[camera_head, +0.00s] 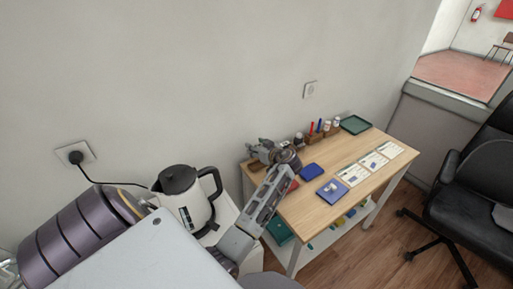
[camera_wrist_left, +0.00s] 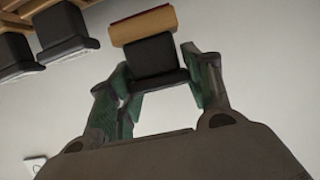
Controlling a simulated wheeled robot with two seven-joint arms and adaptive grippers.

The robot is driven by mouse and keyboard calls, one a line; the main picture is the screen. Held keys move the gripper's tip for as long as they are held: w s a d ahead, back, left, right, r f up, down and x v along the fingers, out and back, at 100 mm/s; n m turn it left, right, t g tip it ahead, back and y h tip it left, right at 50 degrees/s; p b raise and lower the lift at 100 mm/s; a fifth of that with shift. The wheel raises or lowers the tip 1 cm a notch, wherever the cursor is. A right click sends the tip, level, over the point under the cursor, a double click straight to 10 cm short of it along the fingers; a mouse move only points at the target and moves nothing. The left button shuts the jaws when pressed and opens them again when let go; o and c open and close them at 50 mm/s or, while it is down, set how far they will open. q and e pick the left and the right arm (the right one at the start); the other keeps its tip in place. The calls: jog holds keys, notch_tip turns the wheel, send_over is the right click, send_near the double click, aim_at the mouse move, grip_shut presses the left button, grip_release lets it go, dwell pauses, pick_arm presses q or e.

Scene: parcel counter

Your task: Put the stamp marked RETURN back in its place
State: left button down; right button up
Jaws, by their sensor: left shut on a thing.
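My left gripper (camera_head: 262,152) is at the back left corner of the wooden table (camera_head: 318,205). In the left wrist view its fingers (camera_wrist_left: 158,72) are shut on the black part of a stamp (camera_wrist_left: 155,55), which has a wood-coloured block (camera_wrist_left: 143,24) at its far end. No marking on the stamp can be read. Two other black stamps, one (camera_wrist_left: 63,30) nearer and one (camera_wrist_left: 16,54) farther left, show at the upper left by a wooden piece (camera_wrist_left: 18,22). The held stamp is apart from them. In the head view the held stamp cannot be made out. My right gripper is not in view.
A blue pad (camera_head: 312,171), a second blue pad (camera_head: 331,194) with a small object on it, and a red pad (camera_head: 293,185) lie on the table. Printed cards (camera_head: 353,174), pens (camera_head: 313,129) and a green tray (camera_head: 355,124) are beyond. A kettle (camera_head: 188,205) stands left.

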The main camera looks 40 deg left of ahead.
pick_arm(q)
jog(key=shift+f+b, duration=0.4)
jog(key=shift+f, duration=0.15)
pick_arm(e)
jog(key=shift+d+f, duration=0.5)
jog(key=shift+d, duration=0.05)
pick_arm(q)
jog(key=shift+d+f, duration=0.15)
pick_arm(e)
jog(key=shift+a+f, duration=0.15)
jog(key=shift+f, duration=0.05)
pick_arm(q)
jog(key=shift+f+b, duration=0.35)
jog(key=shift+b, duration=0.1)
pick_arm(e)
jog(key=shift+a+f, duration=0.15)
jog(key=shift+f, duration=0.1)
pick_arm(q)
jog(key=shift+f+b, duration=0.7)
jog(key=shift+f, duration=0.1)
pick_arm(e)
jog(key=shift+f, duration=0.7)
pick_arm(q)
jog(key=shift+f+b, duration=0.55)
jog(key=shift+f, duration=0.15)
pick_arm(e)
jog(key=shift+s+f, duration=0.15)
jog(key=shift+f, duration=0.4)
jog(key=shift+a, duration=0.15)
